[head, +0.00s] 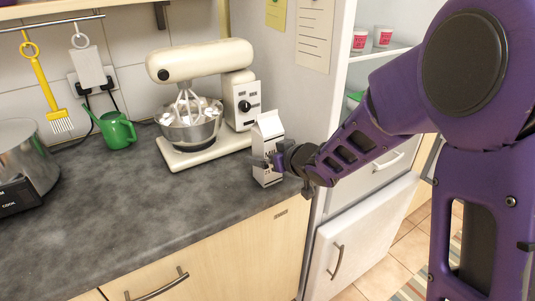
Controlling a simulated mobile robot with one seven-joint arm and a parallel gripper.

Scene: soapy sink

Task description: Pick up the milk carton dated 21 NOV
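One white milk carton (268,137) with a gabled top stands upright on the grey counter, near its right end by the fridge. Dark print shows on its front, but it is too small to read, so I cannot tell its date. My gripper (267,161) is at the carton's lower half, reaching in from the right. Its fingers appear to be around or against the carton. I cannot tell whether they are closed on it. Part of the carton's lower front is hidden behind my gripper.
A cream stand mixer (205,62) with a metal bowl (192,133) stands just left of the carton. A green watering can (117,131) and a metal pot (22,160) are farther left. The fridge (345,115) is open on the right. The front counter (130,215) is clear.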

